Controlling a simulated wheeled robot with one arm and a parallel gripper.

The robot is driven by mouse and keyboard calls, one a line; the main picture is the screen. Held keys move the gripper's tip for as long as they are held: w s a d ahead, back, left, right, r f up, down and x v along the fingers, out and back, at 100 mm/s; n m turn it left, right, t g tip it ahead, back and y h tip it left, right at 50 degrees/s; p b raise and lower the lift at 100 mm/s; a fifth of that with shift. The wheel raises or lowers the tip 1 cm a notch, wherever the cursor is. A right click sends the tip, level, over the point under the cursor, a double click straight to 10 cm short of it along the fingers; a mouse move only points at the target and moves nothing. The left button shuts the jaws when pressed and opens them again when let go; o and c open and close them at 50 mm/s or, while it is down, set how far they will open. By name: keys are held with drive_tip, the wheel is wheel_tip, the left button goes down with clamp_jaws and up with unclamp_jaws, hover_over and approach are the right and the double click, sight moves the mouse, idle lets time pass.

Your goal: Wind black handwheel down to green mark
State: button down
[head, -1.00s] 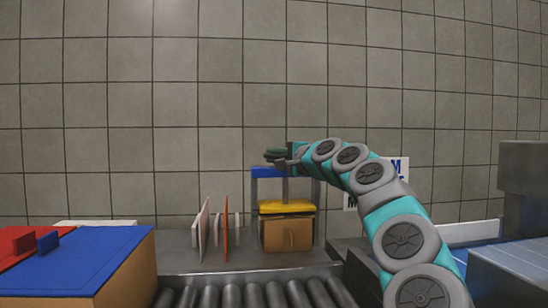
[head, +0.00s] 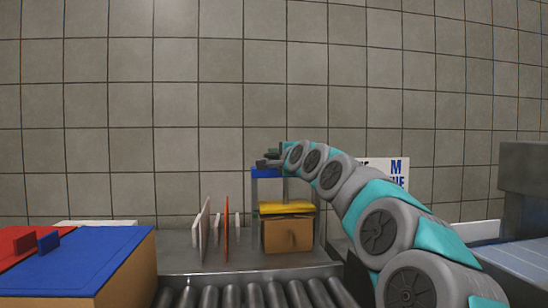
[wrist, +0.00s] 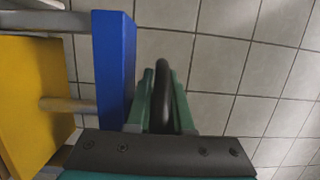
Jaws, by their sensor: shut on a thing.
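The press has a blue top beam (head: 267,173) on grey posts, and a yellow plate (head: 287,208) under it. The black handwheel (head: 268,162) sits above the blue beam and shows small and edge-on in the head view. In the wrist view, the dark curved rim of the handwheel (wrist: 165,75) runs between the green fingers of my gripper (wrist: 163,105). My gripper is shut on this rim, just beside the blue beam (wrist: 112,65). The yellow plate (wrist: 35,100) and a round metal rod show at left there. I cannot see the green mark.
A cardboard box (head: 286,235) sits under the yellow plate. White and orange upright panels (head: 226,230) stand left of the press. A roller conveyor (head: 240,297) runs in front. A blue-topped box (head: 85,262) is at left, and a tiled wall is behind.

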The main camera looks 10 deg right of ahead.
sight(274, 158)
drive_tip(key=shift+w+d+f+m+h, duration=0.15)
drive_tip(key=shift+m+h, duration=0.25)
drive_tip(key=shift+h, duration=0.2)
drive_tip(key=shift+w+d+m+h, duration=0.1)
drive_tip(key=shift+m+h, duration=0.3)
drive_tip(key=shift+h, duration=0.2)
drive_tip(key=shift+w+d+m+h, duration=0.15)
drive_tip(key=shift+m+h, duration=0.45)
drive_tip(key=shift+h, duration=0.35)
drive_tip(key=shift+w+m+h, duration=0.15)
drive_tip(key=shift+m+h, duration=0.45)
drive_tip(key=shift+h, duration=0.35)
drive_tip(key=shift+w+m+h, duration=0.1)
drive_tip(key=shift+m+h, duration=0.4)
drive_tip(key=shift+h, duration=0.3)
drive_tip(key=c, duration=1.1)
unclamp_jaws()
drive_tip(key=shift+s+a, duration=0.25)
drive_tip(key=shift+s, duration=0.3)
drive_tip(key=shift+b+v, duration=0.95)
drive_tip(key=shift+v, duration=2.45)
